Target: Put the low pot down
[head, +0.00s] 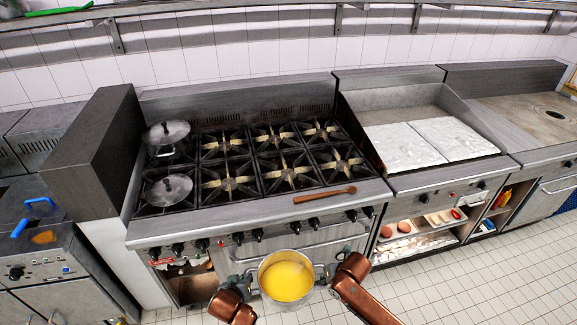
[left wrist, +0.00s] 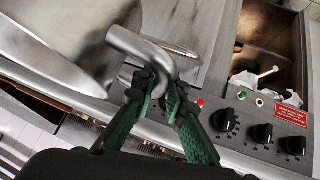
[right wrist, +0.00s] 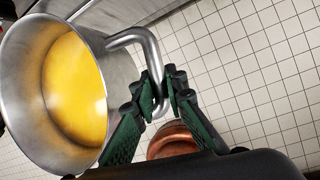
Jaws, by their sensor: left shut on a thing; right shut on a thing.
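The low pot (head: 286,279) is a steel pot with yellow contents, held in the air in front of the stove. My left gripper (left wrist: 160,92) is shut on one of its bent metal handles (left wrist: 150,52). My right gripper (right wrist: 163,92) is shut on the handle at the other side (right wrist: 150,48), and the pot's yellow inside (right wrist: 75,85) shows beside it. In the head view my arms reach the pot from both sides, and the fingers themselves are hard to make out. The pot looks roughly level.
The stove (head: 250,208) has several black burner grates, mostly empty. Two lidded pots (head: 167,133) (head: 168,190) stand on its left burners. A wooden spoon (head: 325,195) lies on the front ledge. A griddle (head: 420,140) with white slabs is at right. Tiled floor lies below.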

